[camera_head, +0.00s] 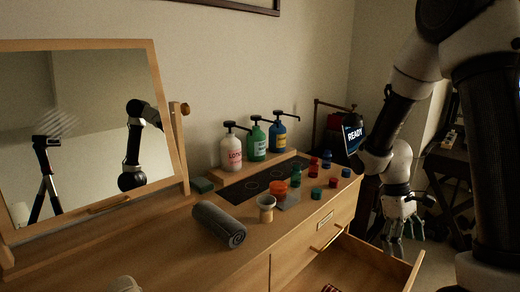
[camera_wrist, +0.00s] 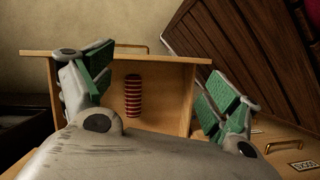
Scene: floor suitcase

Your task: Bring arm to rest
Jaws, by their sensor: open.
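My arm hangs at the right in the head view, bent downward. My gripper (camera_head: 402,235) points down near the right end of the dresser, beside the pulled-out drawer. In the wrist view my gripper (camera_wrist: 157,92) has its two green-padded fingers spread wide apart with nothing between the pads. The gripper looks apart from the drawer, though the exact gap is hard to tell.
The open drawer (camera_head: 408,268) sticks out at the front. On the dresser stand pump bottles (camera_head: 257,140), small coloured bottles, a rolled grey towel (camera_head: 219,224), a shaving brush (camera_head: 266,208) and a mirror (camera_head: 88,125). A dark stand with a lit screen (camera_head: 354,137) is behind my forearm.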

